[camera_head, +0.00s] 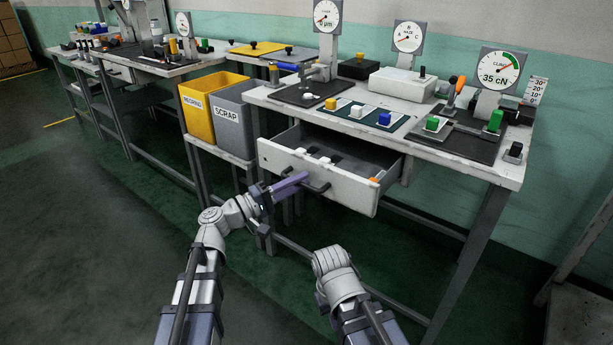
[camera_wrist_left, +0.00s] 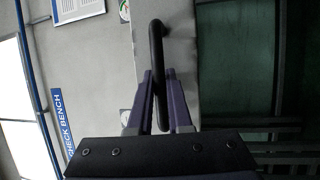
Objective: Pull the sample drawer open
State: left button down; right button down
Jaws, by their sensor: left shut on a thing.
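The sample drawer (camera_head: 330,187) stands pulled out from under the bench, with its inside and a few small items in it visible. Its dark bar handle (camera_head: 319,188) is on the front panel. My left gripper (camera_head: 303,179) is at the handle, its purple fingers closed on it. In the left wrist view, the dark handle (camera_wrist_left: 157,60) runs between the two fingers of my left gripper (camera_wrist_left: 160,95), against the pale drawer front (camera_wrist_left: 182,65). My right arm's end shows below the drawer in the head view, but its gripper fingers are hidden.
The bench top (camera_head: 480,164) above the drawer carries gauges, coloured blocks and a white box (camera_head: 403,84). A grey scrap bin (camera_head: 235,118) and a yellow bin (camera_head: 200,103) stand left of the drawer. Bench legs flank it. Open floor (camera_head: 110,240) lies at the left.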

pick_arm(q)
jog(key=shift+s+a, duration=0.75)
jog(key=shift+s, duration=0.25)
jog(key=shift+s+a, duration=0.7)
jog(key=shift+s, duration=0.3)
jog(key=c, duration=0.8)
grip_release()
jog(key=shift+c, duration=0.2)
jog(key=b+v, duration=0.1)
jog(key=v, duration=0.6)
jog(key=shift+s+a, duration=0.15)
jog(key=shift+a, duration=0.15)
